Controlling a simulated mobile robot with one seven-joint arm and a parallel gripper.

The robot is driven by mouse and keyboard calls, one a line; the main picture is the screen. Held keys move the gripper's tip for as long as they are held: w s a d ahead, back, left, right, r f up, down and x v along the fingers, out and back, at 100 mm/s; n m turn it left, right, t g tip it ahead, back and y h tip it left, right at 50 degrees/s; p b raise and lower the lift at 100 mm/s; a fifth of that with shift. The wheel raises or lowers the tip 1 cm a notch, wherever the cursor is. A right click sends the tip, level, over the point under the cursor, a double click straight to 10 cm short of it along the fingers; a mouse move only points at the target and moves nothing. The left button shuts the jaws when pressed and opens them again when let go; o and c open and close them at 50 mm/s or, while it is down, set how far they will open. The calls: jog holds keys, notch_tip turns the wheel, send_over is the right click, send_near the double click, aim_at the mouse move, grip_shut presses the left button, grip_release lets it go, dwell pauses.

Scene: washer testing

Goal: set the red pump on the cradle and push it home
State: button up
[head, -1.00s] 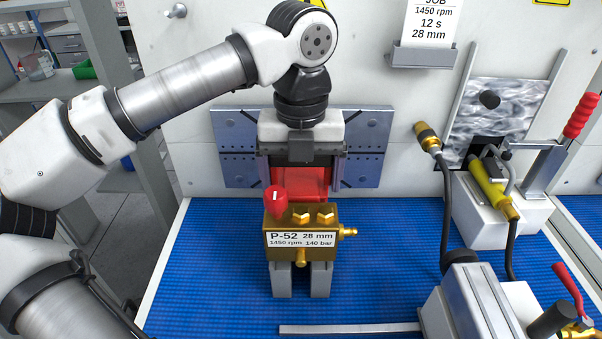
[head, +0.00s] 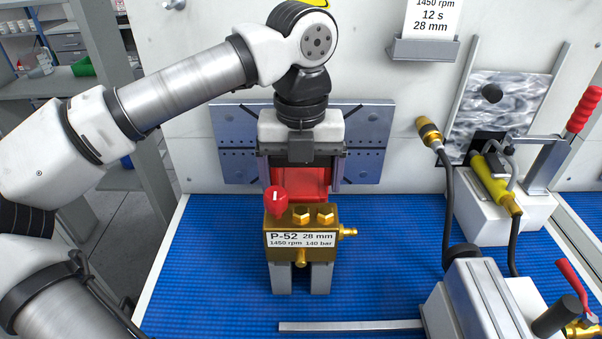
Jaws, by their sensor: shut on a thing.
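The red pump (head: 301,184) has a red body behind a brass front block labelled P-52, with a red knob on top and brass fittings. My gripper (head: 302,172) comes down from above, its two fingers shut on the left and right sides of the red body. Two grey upright blocks (head: 319,279), possibly part of the cradle, show below the brass block. The pump hides most of what lies under and behind it, so I cannot tell whether it rests on them.
A slotted metal plate (head: 366,146) is on the wall behind the pump. A hose with a brass end (head: 428,130) and a red-handled clamp (head: 583,108) stand at right. A grey machine block (head: 470,299) is at front right. The blue mat (head: 215,270) is clear at left.

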jog(key=shift+w, duration=2.4)
dwell(1.7)
jog(key=o, duration=1.5)
jog(key=shift+s, duration=0.15)
